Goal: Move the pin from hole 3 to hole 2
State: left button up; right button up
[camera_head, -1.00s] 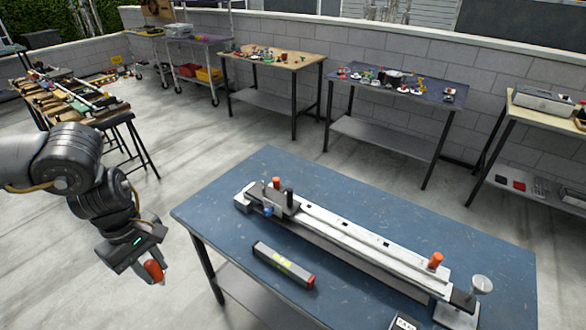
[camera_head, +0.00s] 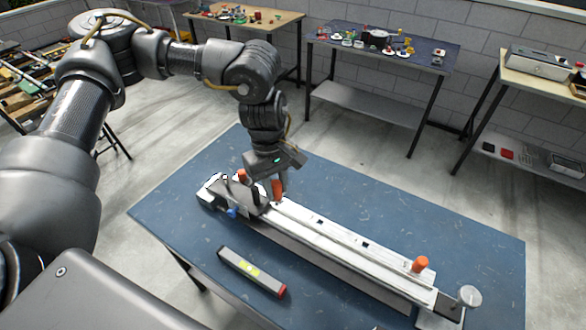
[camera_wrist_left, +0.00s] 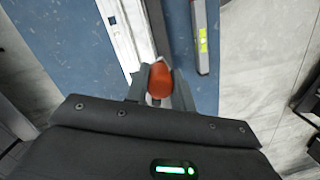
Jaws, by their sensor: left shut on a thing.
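My left gripper (camera_head: 279,184) is shut on an orange-red pin (camera_head: 277,190), which also shows between the fingers in the left wrist view (camera_wrist_left: 160,80). They are over the left part of a long white and grey rail (camera_head: 318,232), close to its dark carriage block. I cannot tell whether the pin's lower end touches the rail or is in a hole. Small dark holes show along the rail, one near its middle (camera_head: 365,245). Another orange pin (camera_head: 420,264) stands near the right end. A third orange top (camera_head: 242,174) shows behind the block at the left end. My right gripper is not in view.
The rail lies on a blue table (camera_head: 470,240). A dark level with a yellow-green vial (camera_head: 250,270) lies in front of it. A round pale knob (camera_head: 468,295) stands at the rail's right end. Other benches with small items stand behind, across open floor.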

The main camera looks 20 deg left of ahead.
pick_arm(q)
jog(key=w+a+f+n+t+p, duration=0.1)
jog(key=w+a+f+n+p, duration=0.1)
jog(key=n, duration=0.9)
jog(key=w+a+f+n+t+y+p, duration=0.1)
jog(key=w+f+n, duration=0.4)
jog(key=n, duration=0.7)
jog(key=w+a+p, duration=0.1)
jog(key=w+p, duration=0.1)
jog(key=shift+w+t+p, duration=0.15)
jog(key=shift+t+p, duration=0.15)
jog(key=shift+p, duration=0.05)
jog(key=shift+a+f, duration=0.1)
jog(key=shift+f, duration=0.15)
notch_tip(320, 180, down, 7)
jog(key=b, duration=0.7)
jog(key=shift+f, duration=0.1)
